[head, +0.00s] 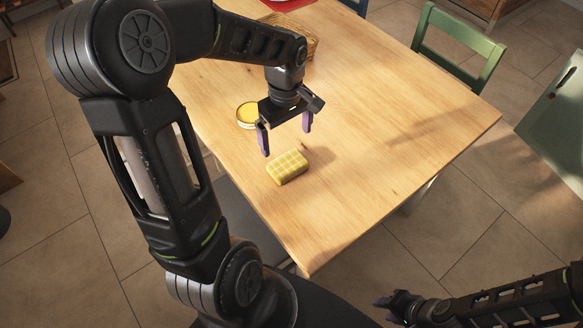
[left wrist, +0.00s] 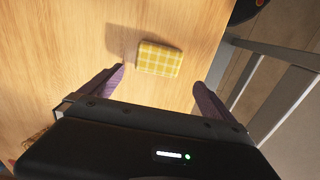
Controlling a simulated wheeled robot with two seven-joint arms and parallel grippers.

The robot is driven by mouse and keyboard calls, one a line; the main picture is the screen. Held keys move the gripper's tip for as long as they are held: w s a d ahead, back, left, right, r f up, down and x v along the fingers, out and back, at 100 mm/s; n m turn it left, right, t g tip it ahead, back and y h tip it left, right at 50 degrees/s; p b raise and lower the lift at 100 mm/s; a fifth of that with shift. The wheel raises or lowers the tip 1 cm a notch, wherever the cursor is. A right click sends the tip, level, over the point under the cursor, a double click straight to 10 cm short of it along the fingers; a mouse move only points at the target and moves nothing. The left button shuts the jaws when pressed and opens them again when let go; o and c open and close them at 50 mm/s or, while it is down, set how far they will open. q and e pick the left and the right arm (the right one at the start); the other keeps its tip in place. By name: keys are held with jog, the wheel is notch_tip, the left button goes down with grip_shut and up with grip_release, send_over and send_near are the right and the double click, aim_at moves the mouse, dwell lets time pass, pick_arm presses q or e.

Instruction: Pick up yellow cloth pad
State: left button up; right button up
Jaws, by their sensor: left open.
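The yellow cloth pad (head: 287,167) has a yellow and white check pattern and lies on the wooden table near its left edge. In the left wrist view the pad (left wrist: 159,59) lies ahead of and between the spread fingers. My left gripper (head: 286,142) is open and empty, held above the table just behind the pad, with its purple fingertips apart; it also shows in the left wrist view (left wrist: 159,80). It does not touch the pad.
The wooden table (head: 380,90) is clear to the right of the pad. A round yellow-topped container (head: 247,115) stands just left of my left gripper. A woven basket (head: 302,38) is farther back. A green chair (head: 460,45) stands at the far right side.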

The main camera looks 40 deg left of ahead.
aim_at(288, 163)
pick_arm(q)
notch_tip(288, 163, down, 4)
jog(key=shift+w+r+b, duration=0.1)
jog(key=shift+r+b, duration=0.1)
jog(key=shift+b, duration=1)
pick_arm(e)
jog(key=f, duration=0.3)
jog(key=shift+w+a+f, duration=0.1)
jog(key=shift+w+f, duration=0.05)
jog(key=shift+w, duration=0.1)
pick_arm(q)
jog(key=shift+r, duration=0.1)
jog(key=shift+f, duration=1.35)
notch_tip(288, 163, down, 5)
jog(key=shift+w+f+p, duration=0.1)
jog(key=shift+p, duration=0.45)
pick_arm(e)
jog(key=shift+r, duration=0.55)
